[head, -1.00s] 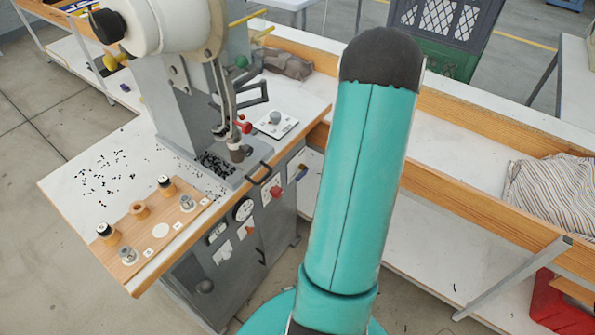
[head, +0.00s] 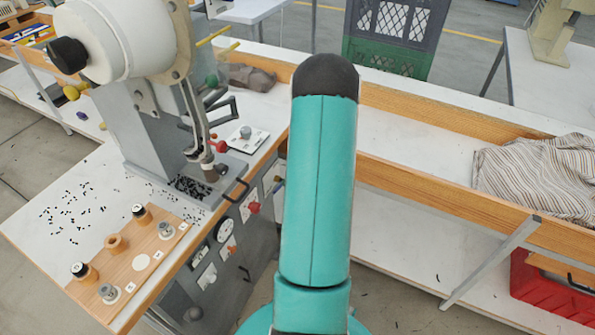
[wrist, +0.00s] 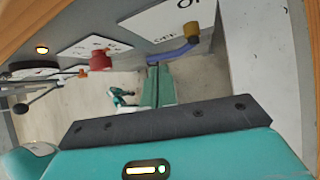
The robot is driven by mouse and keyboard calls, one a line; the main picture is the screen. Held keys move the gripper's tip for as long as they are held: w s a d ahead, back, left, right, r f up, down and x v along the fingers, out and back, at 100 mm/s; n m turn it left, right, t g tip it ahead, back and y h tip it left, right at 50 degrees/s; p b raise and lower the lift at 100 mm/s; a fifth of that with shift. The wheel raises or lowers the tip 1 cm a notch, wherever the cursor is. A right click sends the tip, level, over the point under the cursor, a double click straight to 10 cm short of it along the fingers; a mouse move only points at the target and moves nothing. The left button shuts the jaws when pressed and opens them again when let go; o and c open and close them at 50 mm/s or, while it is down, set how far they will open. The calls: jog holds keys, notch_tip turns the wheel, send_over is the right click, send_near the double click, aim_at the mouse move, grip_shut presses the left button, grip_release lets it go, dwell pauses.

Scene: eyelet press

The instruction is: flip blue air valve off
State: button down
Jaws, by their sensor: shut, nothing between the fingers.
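The blue air valve lever (wrist: 174,54) shows at the top of the wrist view, with a brass-coloured hub (wrist: 191,31) at its right end. It slants slightly down to the left, beside a white label plate (wrist: 150,22) marked "OFF". In the head view the valve (head: 278,185) is a small spot on the bench front, beside my arm. My gripper (wrist: 157,68) is shut and empty, its green fingers pointing up at the lever's left end. I cannot tell whether they touch it. In the head view my gripper is hidden behind my teal arm.
A red knob (wrist: 100,60) and a lit amber lamp (wrist: 42,50) sit left of the valve. The eyelet press (head: 150,125) stands above the panel. A wooden-edged bench (head: 430,200) with a striped cloth (head: 535,178) runs to the right.

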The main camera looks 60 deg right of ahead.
aim_at(276, 190)
jog(key=shift+x, duration=1.75)
jog(key=shift+a+f, duration=0.6)
jog(key=shift+f, duration=0.15)
jog(key=shift+r, duration=0.15)
jog(key=shift+s+r, duration=0.15)
jog(key=shift+r, duration=0.75)
jog(key=s+r, duration=0.7)
jog(key=r, duration=0.4)
jog(key=shift+s+d, duration=0.25)
jog(key=shift+d, duration=0.1)
